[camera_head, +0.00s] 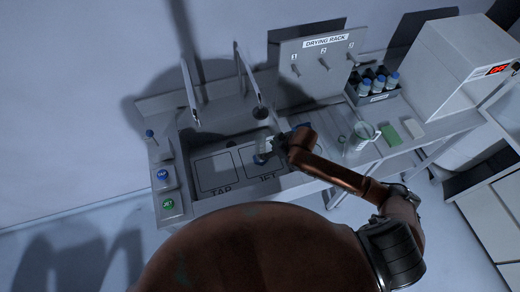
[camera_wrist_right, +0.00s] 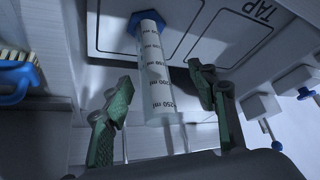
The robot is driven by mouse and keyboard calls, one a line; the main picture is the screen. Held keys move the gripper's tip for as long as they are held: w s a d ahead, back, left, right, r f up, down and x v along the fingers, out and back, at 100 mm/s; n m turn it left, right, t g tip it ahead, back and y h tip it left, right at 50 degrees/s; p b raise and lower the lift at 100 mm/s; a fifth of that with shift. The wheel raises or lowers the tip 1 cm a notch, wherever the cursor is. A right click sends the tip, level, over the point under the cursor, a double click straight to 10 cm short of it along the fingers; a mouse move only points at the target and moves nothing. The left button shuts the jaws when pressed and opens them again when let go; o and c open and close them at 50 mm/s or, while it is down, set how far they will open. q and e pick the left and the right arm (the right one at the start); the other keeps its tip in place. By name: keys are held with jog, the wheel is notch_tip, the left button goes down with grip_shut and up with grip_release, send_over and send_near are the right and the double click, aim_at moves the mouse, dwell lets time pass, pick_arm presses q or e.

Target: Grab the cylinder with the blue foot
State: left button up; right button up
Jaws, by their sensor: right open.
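The clear graduated cylinder (camera_wrist_right: 157,75) with its blue foot (camera_wrist_right: 146,20) is in the middle of the right wrist view. Its open top points toward the camera and its foot is farther off, over the marked sink floor. In the head view the cylinder (camera_head: 266,145) shows small in the basin, just left of my right gripper (camera_head: 279,142), which partly covers it. My right gripper (camera_wrist_right: 160,84) is open, with one green finger on each side of the cylinder's upper part. Gaps show between the fingers and the glass. My left gripper is not in view.
The sink (camera_head: 212,203) has areas marked TAP and JET, with taps above. A blue-handled brush (camera_wrist_right: 17,82) lies left in the wrist view. A glass beaker (camera_head: 358,143), a bottle rack (camera_head: 376,97) and a drying rack (camera_head: 312,75) stand to the right.

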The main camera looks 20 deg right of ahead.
aim_at(260, 149)
jog(key=w+f, duration=0.1)
jog(key=f, duration=0.1)
jog(key=w+a+f, duration=0.1)
jog(key=w+f, duration=0.1)
jog(key=w+a+f+p, duration=0.1)
jog(key=w, duration=0.1)
jog(key=shift+w+f, duration=0.15)
jog(key=shift+f, duration=0.25)
jog(key=c, duration=1.3)
